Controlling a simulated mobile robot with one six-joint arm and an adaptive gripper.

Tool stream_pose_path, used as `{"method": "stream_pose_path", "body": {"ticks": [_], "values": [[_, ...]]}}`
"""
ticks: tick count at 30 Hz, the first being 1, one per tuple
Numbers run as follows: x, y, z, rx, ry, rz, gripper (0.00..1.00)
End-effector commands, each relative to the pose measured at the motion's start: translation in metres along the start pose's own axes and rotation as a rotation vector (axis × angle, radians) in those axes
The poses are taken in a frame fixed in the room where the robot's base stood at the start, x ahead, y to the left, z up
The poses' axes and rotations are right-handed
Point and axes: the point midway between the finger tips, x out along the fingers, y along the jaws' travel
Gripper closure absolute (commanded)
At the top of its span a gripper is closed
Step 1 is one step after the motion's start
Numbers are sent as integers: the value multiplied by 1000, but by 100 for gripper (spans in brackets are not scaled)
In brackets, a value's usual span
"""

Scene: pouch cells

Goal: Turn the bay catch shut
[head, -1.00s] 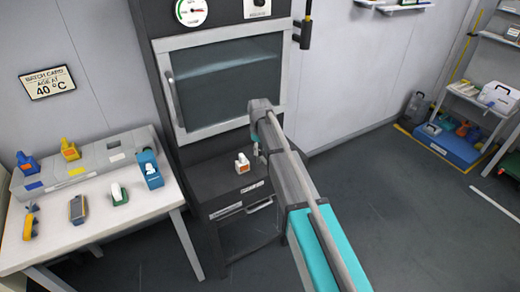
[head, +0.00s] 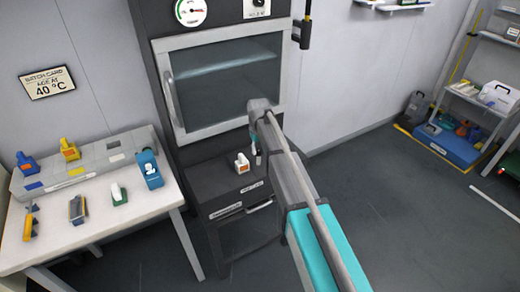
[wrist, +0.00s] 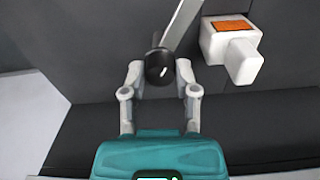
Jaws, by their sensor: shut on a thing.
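The catch shows in the wrist view as a flat silver lever (wrist: 180,25) with a black ball knob (wrist: 159,68) at its near end. My gripper (wrist: 160,74) has its two pale fingers closed on either side of the knob, holding it. The lever slants up and to the right from the knob, and its far end runs out of the picture. In the head view my gripper (head: 257,156) is small, at the front of the dark cabinet (head: 190,168) just below the glass door. The catch cannot be made out there.
A white block with an orange label (wrist: 232,48) stands close right of the knob; it also shows in the head view (head: 242,163). The glass door (head: 225,85) above is shut. A white table (head: 150,205) with several small items stands left. Open floor lies right.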

Motion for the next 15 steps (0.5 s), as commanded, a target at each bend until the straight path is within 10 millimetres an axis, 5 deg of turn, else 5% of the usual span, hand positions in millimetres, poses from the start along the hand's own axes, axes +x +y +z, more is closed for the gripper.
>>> {"method": "stream_pose_path", "body": {"ticks": [15], "values": [[-1,2,-4,490,9,3,100]]}}
